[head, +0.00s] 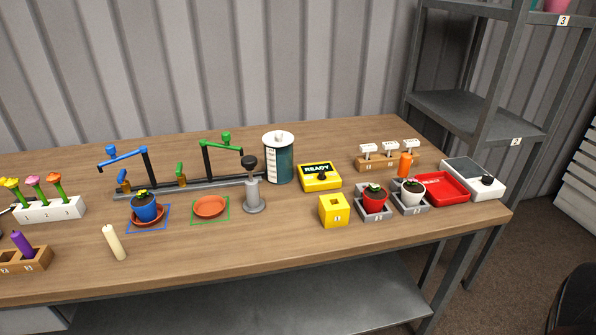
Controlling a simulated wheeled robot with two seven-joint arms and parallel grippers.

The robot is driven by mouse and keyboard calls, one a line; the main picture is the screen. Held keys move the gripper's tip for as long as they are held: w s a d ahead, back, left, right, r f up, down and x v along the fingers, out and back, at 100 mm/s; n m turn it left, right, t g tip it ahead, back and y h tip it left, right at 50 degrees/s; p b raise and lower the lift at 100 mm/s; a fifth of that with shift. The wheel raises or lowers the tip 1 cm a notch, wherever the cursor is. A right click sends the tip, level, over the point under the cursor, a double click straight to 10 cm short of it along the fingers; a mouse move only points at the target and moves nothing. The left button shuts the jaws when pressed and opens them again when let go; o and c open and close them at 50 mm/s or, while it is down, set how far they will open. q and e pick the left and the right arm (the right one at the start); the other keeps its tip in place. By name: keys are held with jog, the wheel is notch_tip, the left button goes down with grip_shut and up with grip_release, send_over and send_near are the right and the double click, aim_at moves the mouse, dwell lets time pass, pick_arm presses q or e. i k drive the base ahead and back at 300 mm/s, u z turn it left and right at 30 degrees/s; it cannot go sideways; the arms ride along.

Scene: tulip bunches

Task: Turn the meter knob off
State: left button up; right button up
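A yellow meter box (320,183) stands at the middle right of the table, with a black display reading READY on its top. A small black knob (321,176) sits on it just below the display. The knob's pointing direction is too small to tell. Neither of my grippers shows in the head view.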

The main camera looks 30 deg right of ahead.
aim_at(322, 176)
jog(key=k, duration=0.5)
jog(key=z, duration=0.85)
jog(key=i, duration=0.7)
